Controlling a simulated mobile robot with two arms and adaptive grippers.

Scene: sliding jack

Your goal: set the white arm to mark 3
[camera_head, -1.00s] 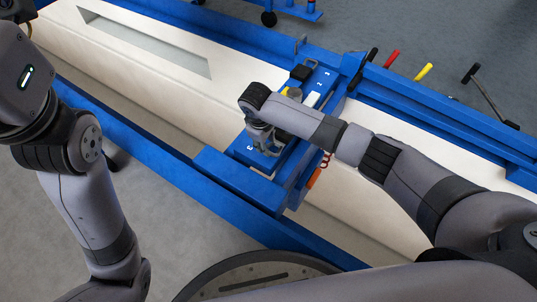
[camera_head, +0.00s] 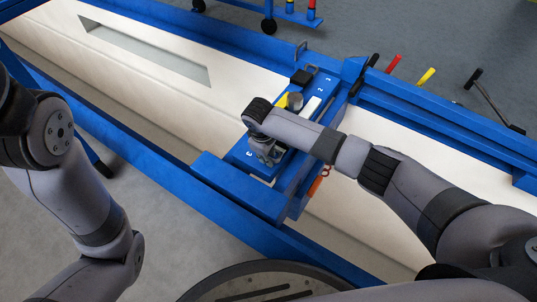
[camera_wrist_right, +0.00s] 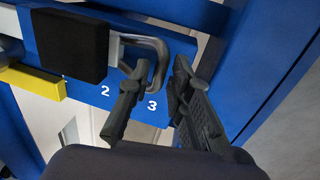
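In the right wrist view a white bar (camera_wrist_right: 115,48), which looks like part of the white arm, carries a black pad (camera_wrist_right: 72,45) and a bent grey handle (camera_wrist_right: 157,52). The printed mark 3 (camera_wrist_right: 152,105) and mark 2 (camera_wrist_right: 104,91) show on the blue rail below it. My right gripper (camera_wrist_right: 155,85) is open, with its two fingers apart near the handle. The left finger overlaps the handle's end; contact cannot be told. In the head view my right gripper (camera_head: 265,157) is low over the blue jack (camera_head: 240,166), hiding part of it. My left gripper is out of view.
A white block (camera_head: 311,109) and a yellow part (camera_head: 283,100) sit on the jack, with a black pad (camera_head: 301,77) at its far end. Red (camera_head: 393,63) and yellow (camera_head: 426,76) levers stand beyond. Blue rails border the pale pit.

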